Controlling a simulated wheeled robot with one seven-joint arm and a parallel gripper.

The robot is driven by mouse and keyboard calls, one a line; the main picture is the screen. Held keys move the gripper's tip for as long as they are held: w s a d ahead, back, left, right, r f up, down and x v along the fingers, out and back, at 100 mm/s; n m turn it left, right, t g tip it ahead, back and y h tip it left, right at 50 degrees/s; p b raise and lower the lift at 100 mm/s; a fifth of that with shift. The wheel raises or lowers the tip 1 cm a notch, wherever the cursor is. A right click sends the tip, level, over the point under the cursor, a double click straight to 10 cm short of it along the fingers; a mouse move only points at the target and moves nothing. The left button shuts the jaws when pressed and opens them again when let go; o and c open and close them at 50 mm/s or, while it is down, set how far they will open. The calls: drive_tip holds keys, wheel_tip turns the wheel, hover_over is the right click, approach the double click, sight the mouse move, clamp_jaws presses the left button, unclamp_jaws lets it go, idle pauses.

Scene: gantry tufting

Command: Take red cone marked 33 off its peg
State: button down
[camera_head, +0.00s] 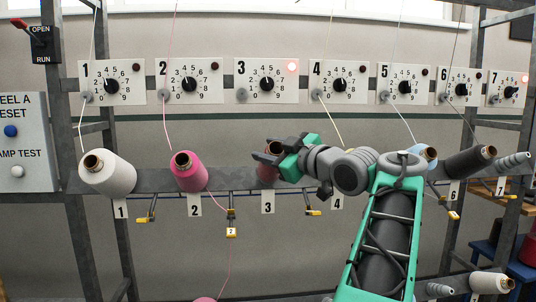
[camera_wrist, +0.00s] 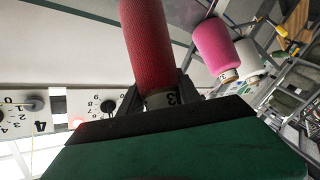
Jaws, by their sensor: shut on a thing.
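The peg itself is hidden. I cannot tell whether the cone has shifted along it.
A pink cone (camera_head: 188,172) at position 2 and a white cone (camera_head: 108,174) at position 1 stand to the left. A blue cone (camera_head: 429,153) and a black cone (camera_head: 469,162) are to the right. The lamp on panel 3 (camera_head: 292,67) glows red.

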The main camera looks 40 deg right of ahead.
drive_tip(key=s+a+r+p, duration=0.1)
drive_tip(key=s+a+r, duration=0.3)
drive_tip(key=s+r, duration=0.1)
drive_tip(key=shift+s+a+r, duration=0.25)
drive_tip(key=shift+s, duration=0.5)
idle(0.3)
drive_tip(key=shift+w+f, duration=0.1)
